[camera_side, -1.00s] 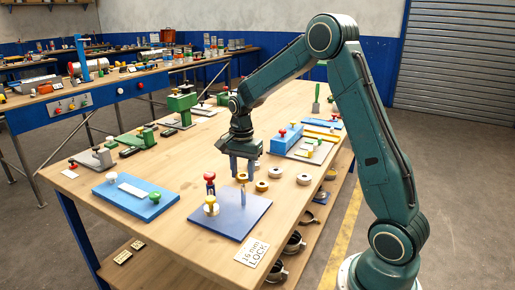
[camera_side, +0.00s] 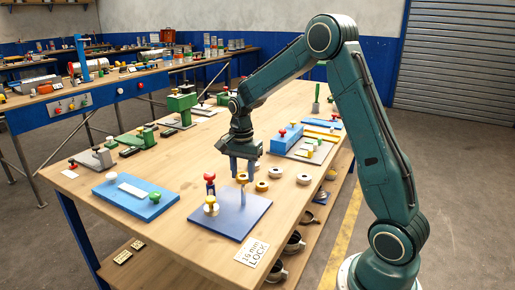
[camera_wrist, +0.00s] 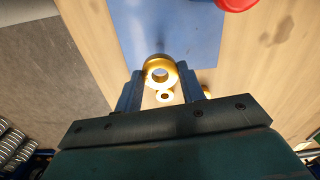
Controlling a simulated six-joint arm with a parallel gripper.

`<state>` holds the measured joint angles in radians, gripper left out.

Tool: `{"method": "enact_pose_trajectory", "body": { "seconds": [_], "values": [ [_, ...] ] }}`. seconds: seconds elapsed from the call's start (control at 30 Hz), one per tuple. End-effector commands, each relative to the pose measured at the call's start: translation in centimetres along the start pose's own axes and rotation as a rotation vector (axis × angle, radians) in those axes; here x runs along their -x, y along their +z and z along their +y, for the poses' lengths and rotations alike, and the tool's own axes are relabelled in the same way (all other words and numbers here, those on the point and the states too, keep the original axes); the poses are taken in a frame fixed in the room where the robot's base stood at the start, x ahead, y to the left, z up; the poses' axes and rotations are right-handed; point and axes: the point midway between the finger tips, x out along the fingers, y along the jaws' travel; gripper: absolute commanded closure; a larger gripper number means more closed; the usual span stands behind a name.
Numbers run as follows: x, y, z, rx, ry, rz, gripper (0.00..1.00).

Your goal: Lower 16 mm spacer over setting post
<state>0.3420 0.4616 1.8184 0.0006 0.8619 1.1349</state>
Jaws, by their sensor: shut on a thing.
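In the wrist view my gripper (camera_wrist: 160,82) is shut on a brass-coloured ring, the spacer (camera_wrist: 160,70), with one finger on each side. In the side view the spacer (camera_side: 242,177) shows small between the fingertips. A slim upright post (camera_side: 243,196) shows just below it at the plate's back right. I cannot tell whether the spacer is around the post or above it.
A red knob (camera_side: 209,178) and a yellow-topped knob (camera_side: 211,205) stand on or by the plate, left of the gripper. Loose rings (camera_side: 303,179) lie on the table to the right. A "16 mm LOCK" card (camera_side: 252,253) lies in front. A blue block (camera_side: 136,197) lies left.

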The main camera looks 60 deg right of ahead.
Motion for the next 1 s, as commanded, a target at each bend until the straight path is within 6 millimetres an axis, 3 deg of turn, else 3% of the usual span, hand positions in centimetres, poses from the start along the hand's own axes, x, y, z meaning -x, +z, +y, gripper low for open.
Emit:
{"method": "enact_pose_trajectory", "body": {
  "seconds": [1.0],
  "values": [
    [-0.6,0.0,-0.01,0.0,-0.001,0.0,0.85]
  ]
}}
